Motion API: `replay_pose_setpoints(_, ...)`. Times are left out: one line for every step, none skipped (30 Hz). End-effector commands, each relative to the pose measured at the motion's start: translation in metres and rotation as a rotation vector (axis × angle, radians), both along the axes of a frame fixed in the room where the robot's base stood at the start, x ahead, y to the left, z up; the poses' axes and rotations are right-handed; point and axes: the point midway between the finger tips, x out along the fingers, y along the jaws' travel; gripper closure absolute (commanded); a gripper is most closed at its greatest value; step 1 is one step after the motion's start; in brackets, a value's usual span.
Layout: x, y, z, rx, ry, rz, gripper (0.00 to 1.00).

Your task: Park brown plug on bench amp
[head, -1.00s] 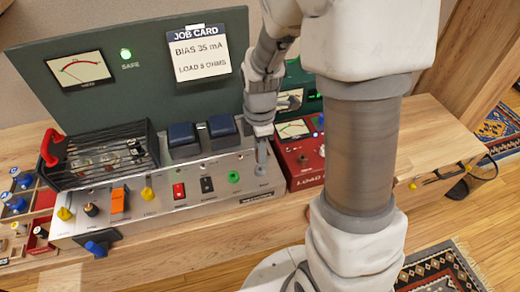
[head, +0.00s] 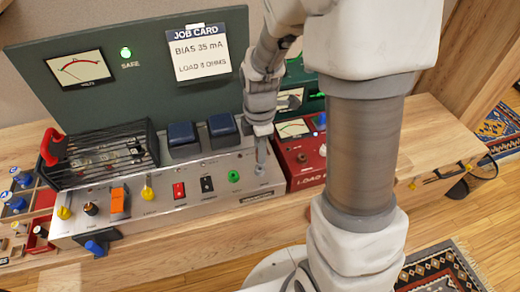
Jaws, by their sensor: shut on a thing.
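The bench amp (head: 215,168) is a silver-fronted chassis with a black tube cage, dark blue transformers and a row of coloured knobs, switches and a green jack (head: 234,176). My gripper (head: 261,165) points down at the right end of the amp's front panel, right of the green jack. Its fingertips are small and close together in this view. I cannot make out the brown plug at the fingertips; the thing held is too small to tell.
A red load box (head: 303,160) stands just right of the amp. A job card (head: 200,52) hangs on the green back panel (head: 150,75). Trays of knobs (head: 28,200) lie at the left. The wooden bench (head: 436,135) is bare at the right.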

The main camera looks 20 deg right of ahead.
Motion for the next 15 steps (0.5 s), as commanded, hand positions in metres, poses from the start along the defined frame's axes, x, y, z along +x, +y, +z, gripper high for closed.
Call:
replay_pose_setpoints(-0.0001, 0.0000, -0.0015, 0.000, 0.000, 0.000, 1.00)
replay_pose_setpoints(-0.0001, 0.0000, -0.0019, 0.000, 0.000, 0.000, 1.00)
replay_pose_setpoints(-0.0001, 0.0000, -0.0026, 0.000, 0.000, 0.000, 1.00)
replay_pose_setpoints(-0.0001, -0.0001, -0.0031, 0.000, 0.000, 0.000, 1.00)
replay_pose_setpoints(-0.0001, 0.0000, -0.0035, 0.000, 0.000, 0.000, 1.00)
replay_pose_setpoints(-0.0001, 0.0000, -0.0042, 0.000, 0.000, 0.000, 1.00)
replay_pose_setpoints(-0.0001, 0.0000, -0.0046, 0.000, 0.000, 0.000, 1.00)
replay_pose_setpoints(-0.0001, 0.0000, -0.0051, 0.000, 0.000, 0.000, 1.00)
replay_pose_setpoints(-0.0001, 0.0000, -0.0057, 0.000, 0.000, 0.000, 1.00)
replay_pose_setpoints(-0.0001, 0.0000, -0.0061, 0.000, 0.000, 0.000, 1.00)
replay_pose_setpoints(-0.0001, 0.0000, -0.0066, 0.000, 0.000, 0.000, 1.00)
replay_pose_setpoints(-0.0001, 0.0000, -0.0072, 0.000, 0.000, 0.000, 1.00)
replay_pose_setpoints(-0.0001, 0.0000, -0.0076, 0.000, 0.000, 0.000, 1.00)
replay_pose_setpoints(-0.0001, 0.0000, -0.0081, 0.000, 0.000, 0.000, 1.00)
replay_pose_setpoints(-0.0001, 0.0000, -0.0087, 0.000, 0.000, 0.000, 1.00)
